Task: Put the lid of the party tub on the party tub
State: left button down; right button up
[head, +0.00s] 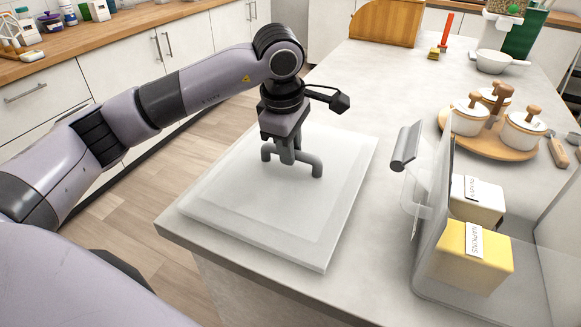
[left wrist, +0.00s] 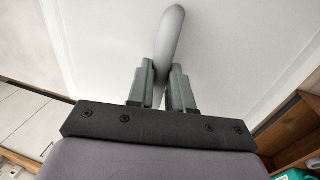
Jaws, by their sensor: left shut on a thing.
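The lid (head: 338,205) of the party tub is a flat, whitish slab with a grey bar handle (head: 317,166). It lies over the near left corner of the counter; I cannot tell whether it touches the counter. My left gripper (head: 289,160) points down and is shut on the handle, with handle showing on both sides. In the left wrist view the handle (left wrist: 172,35) runs between the fingers (left wrist: 160,72). The party tub (head: 420,215) is clear, open at the top, with a grey handle (head: 406,147); it stands at the right. My right gripper is out of view.
The tub holds a yellow napkin pack (head: 470,258) and a white pack (head: 478,200). Behind it, a round wooden board (head: 475,143) bears lidded white pots. A white saucepan (head: 493,62) stands at the back. A strip of counter (head: 368,240) between lid and tub is clear.

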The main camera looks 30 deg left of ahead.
pick_arm(q)
jog(key=shift+r+p, duration=0.3)
jog(key=shift+r, duration=0.25)
jog(key=shift+r+p, duration=1.55)
jog(key=shift+r, duration=0.85)
jog(key=shift+s+f, duration=0.1)
